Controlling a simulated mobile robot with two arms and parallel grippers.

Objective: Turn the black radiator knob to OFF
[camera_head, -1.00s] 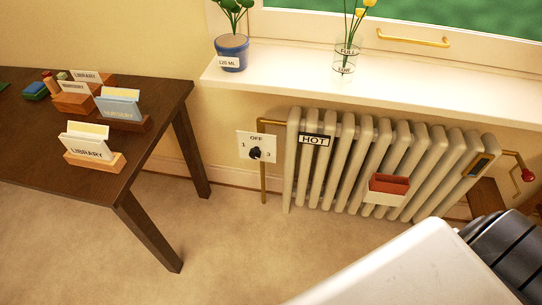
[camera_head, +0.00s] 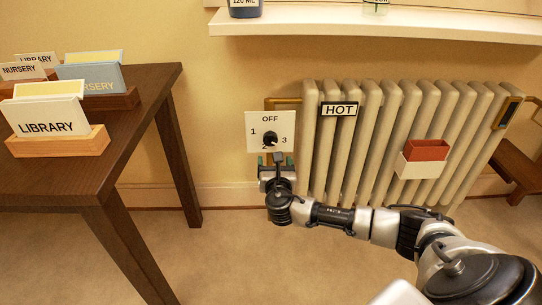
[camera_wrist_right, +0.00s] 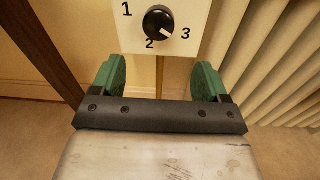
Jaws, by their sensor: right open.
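The black radiator knob (camera_head: 269,139) sits on a white dial plate (camera_head: 256,122) on the wall left of the radiator. The plate is marked OFF at the top, 1 at left, 2 at the bottom and 3 at right. In the right wrist view the white pointer of the knob (camera_wrist_right: 159,22) aims to the lower right, close to 3. My right gripper (camera_wrist_right: 157,80) is open and empty, its two green pads wide apart. It is just below the knob and apart from it; it also shows in the head view (camera_head: 275,160). My left gripper is not in view.
A cream radiator (camera_head: 390,140) with a HOT sign (camera_head: 339,109) and a small red-and-white box (camera_head: 422,160) stands right of the plate. A dark table (camera_head: 140,105) with card holders is at left. A white sill (camera_head: 400,24) runs above.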

